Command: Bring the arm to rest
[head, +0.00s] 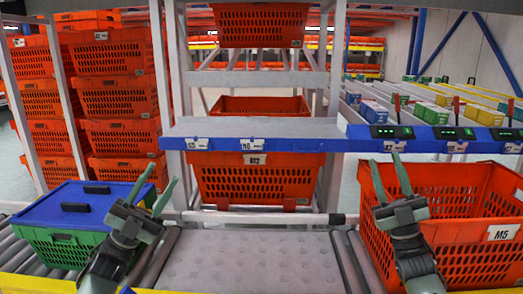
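My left gripper (162,173) is at the lower left, in front of the green tote with the blue lid. Its two fingers point up and stand apart, with nothing between them. My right gripper (384,160) is at the lower right, in front of the left part of the orange tote marked M5 (487,260). Its fingers also point up, apart and empty. I cannot tell whether either gripper touches a tote.
The green tote (60,250) stands on rollers at left. A bare dimpled plate (255,265) lies between my arms. Behind it are a blue-edged shelf (250,143) and an orange tote (255,185) beneath. Stacked orange totes (115,97) stand left; racks with small boxes (430,112) stand right.

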